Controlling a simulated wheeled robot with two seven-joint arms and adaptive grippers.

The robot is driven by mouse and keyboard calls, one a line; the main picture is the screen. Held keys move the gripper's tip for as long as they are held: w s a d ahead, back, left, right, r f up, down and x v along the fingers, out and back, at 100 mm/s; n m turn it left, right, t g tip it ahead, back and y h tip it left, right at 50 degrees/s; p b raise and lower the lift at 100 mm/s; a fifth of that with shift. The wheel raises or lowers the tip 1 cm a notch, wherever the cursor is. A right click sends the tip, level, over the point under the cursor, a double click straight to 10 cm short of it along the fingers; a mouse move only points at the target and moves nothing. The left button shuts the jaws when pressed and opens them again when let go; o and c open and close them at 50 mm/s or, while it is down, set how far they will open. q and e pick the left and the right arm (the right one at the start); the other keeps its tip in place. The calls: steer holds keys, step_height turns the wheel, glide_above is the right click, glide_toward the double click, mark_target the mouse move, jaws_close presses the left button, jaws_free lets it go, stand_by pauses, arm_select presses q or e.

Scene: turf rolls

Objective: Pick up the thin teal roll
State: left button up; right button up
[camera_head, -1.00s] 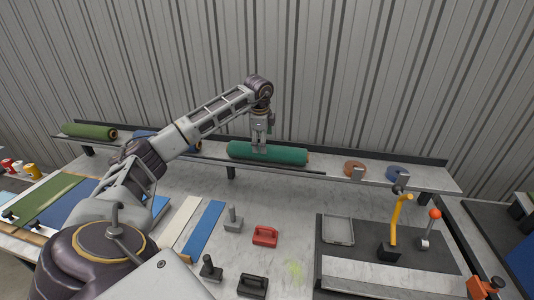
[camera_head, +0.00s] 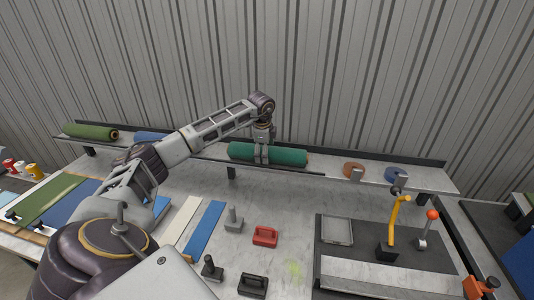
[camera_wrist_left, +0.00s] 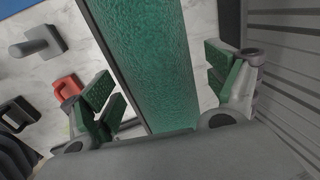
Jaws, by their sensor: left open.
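The teal roll (camera_head: 285,155) lies lengthwise on the raised shelf along the back wall. My left gripper (camera_head: 262,158) reaches down over its middle-left part from above. In the left wrist view the teal roll (camera_wrist_left: 155,60) runs between the two open fingers of the left gripper (camera_wrist_left: 165,100), with a gap visible on each side. The fingers have green pads. My right gripper is not in view.
The shelf (camera_head: 335,174) also holds a green roll (camera_head: 90,132) at left, a blue roll (camera_head: 150,137) partly behind my arm, and orange (camera_head: 353,169) and blue (camera_head: 396,174) tape rolls at right. Tools, including a red-handled block (camera_head: 265,236), stand on the bench below.

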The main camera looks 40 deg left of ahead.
arm_select(q)
steer(key=shift+w+a+f, duration=0.1)
steer(key=shift+f, duration=0.4)
steer(key=shift+r, duration=0.1)
steer(key=c, duration=1.4)
